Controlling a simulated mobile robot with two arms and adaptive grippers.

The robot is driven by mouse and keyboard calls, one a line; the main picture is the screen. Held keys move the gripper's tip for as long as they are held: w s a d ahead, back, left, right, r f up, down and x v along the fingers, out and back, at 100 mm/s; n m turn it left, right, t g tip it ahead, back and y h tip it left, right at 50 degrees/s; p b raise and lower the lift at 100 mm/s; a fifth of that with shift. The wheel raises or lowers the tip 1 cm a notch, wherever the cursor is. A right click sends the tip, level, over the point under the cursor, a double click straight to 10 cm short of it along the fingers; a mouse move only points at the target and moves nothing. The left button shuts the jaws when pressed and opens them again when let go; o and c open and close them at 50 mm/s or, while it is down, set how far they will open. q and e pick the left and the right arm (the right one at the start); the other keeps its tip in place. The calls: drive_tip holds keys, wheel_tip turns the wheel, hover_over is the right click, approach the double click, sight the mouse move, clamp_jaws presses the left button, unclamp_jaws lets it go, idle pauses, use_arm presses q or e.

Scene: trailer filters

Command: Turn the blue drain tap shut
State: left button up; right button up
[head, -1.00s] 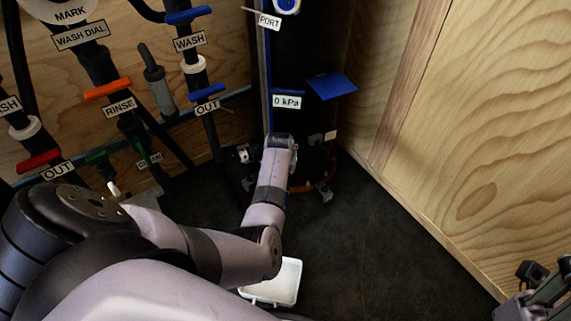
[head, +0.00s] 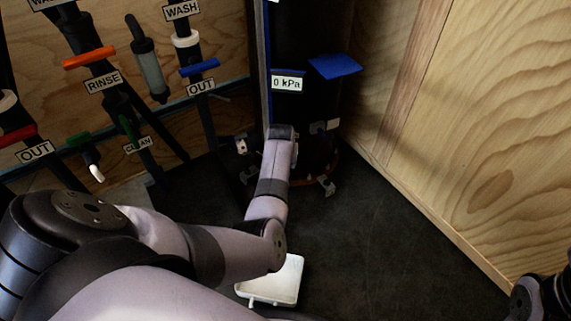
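I cannot make out the drain tap with certainty. The foot of the black cylinder (head: 310,110) is partly covered by my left arm. A flat blue piece (head: 335,66) sticks out from the cylinder beside the "0 kPa" display (head: 287,84). A blue handle (head: 199,67) crosses a pipe on the left, above an "OUT" label. My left arm reaches to the cylinder's foot, and its far end (head: 281,132) hides the fingers and whatever is in front of them. Dark parts of my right arm or gripper (head: 543,297) show at the lower right, with no clear fingertips.
A white tray (head: 289,272) lies on the dark floor beside my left forearm. An orange handle (head: 90,57), a red handle (head: 17,136) and a green handle (head: 78,139) are on pipes at the left. A wooden wall (head: 490,130) bounds the right. The floor right of the cylinder is clear.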

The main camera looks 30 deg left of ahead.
use_arm(q)
clamp_jaws()
idle(0.3)
idle(0.3)
